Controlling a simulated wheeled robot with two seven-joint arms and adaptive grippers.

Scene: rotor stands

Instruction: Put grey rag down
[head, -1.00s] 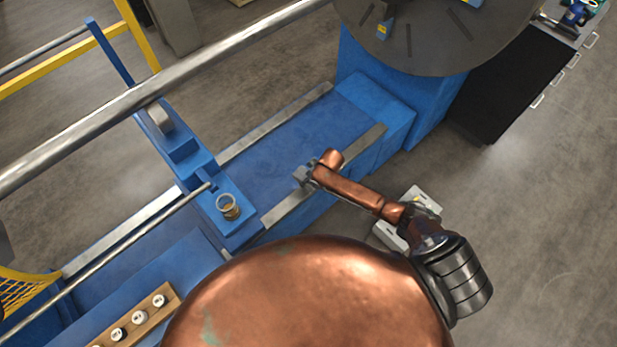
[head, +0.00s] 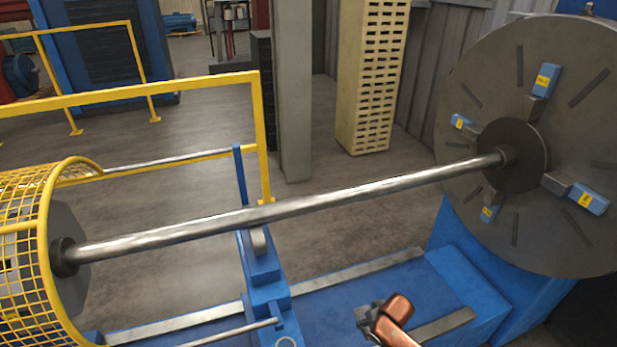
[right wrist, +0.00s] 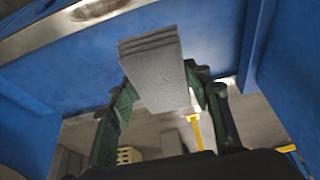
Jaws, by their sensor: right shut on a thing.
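The grey rag (right wrist: 155,75) is a folded, layered block in the right wrist view. My right gripper (right wrist: 162,88) has its green fingers on either side of it and is shut on it. Blue machine surface and a shiny metal strip show behind the rag. In the head view my right gripper (head: 368,318) is at the bottom edge, in front of the blue machine bed (head: 345,300); the rag cannot be made out clearly there. My left gripper is not in view.
A long steel shaft (head: 300,205) runs across the machine to a large grey disc (head: 555,120) with blue jaws. A blue stand (head: 262,270) is left of my right gripper. A yellow mesh guard (head: 45,230) stands at left. The bed right of the stand looks clear.

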